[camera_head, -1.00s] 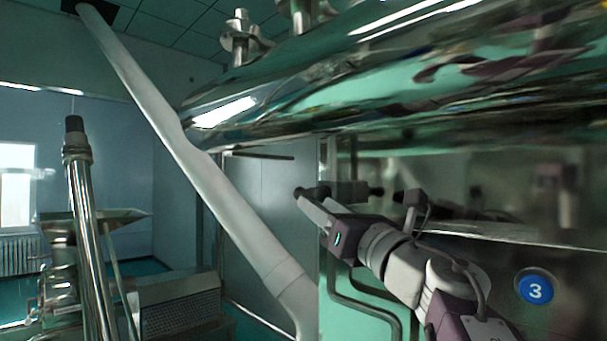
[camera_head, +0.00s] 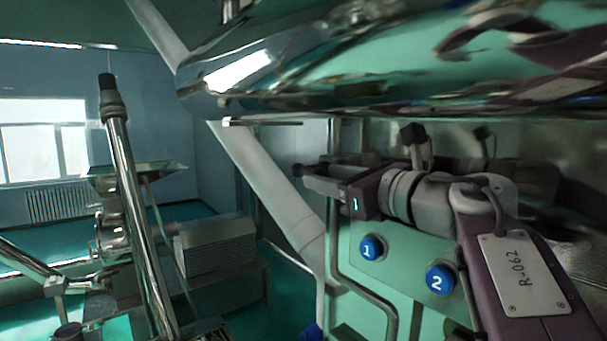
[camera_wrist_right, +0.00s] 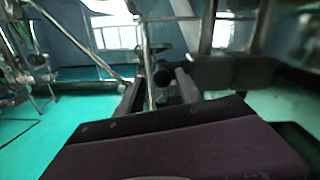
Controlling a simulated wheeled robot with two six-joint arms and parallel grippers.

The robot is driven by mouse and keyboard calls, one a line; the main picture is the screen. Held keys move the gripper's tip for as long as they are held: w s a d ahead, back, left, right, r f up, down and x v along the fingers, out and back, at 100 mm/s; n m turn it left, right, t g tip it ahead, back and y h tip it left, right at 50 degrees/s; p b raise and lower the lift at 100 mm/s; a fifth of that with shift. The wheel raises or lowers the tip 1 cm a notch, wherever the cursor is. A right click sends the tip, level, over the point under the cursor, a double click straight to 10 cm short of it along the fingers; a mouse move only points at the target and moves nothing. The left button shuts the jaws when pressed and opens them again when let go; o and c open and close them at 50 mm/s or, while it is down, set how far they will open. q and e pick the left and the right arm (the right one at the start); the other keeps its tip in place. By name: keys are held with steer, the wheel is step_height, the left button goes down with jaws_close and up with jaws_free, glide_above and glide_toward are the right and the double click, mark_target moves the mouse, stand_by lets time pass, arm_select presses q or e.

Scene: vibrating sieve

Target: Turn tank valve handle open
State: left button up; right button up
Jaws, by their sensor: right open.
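A polished metal tank (camera_head: 330,85) fills the top of the head view. A thin dark bar (camera_head: 262,123) sticks out below its left end; it may be the valve handle, but I cannot tell for sure. My right gripper (camera_head: 307,176) is open, below the tank and pointing left, lower and to the right of that bar and apart from it in the picture. In the right wrist view, a dark round end (camera_wrist_right: 162,77) shows between the grey fingers of my right gripper (camera_wrist_right: 158,90); I cannot tell what it belongs to. My left gripper is out of view.
A thick grey pipe (camera_head: 265,185) slants down behind the gripper. A steel post (camera_head: 140,220) and machinery stand at left. Green floor is open between them.

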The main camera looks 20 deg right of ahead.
mark_target(299, 167)
steer(key=x, duration=0.4)
steer(key=shift+a+r, duration=0.3)
steer(key=w, duration=0.1)
steer(key=w+p, duration=0.1)
steer(key=w, duration=0.1)
steer(key=w+p, duration=0.1)
steer(key=shift+w+f, duration=0.15)
steer(key=shift+f, duration=0.2)
steer(key=shift+w+a, duration=0.1)
steer(key=shift+a, duration=0.45)
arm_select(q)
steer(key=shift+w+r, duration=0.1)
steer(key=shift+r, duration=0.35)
arm_select(e)
steer(key=shift+d, duration=0.25)
jaws_close()
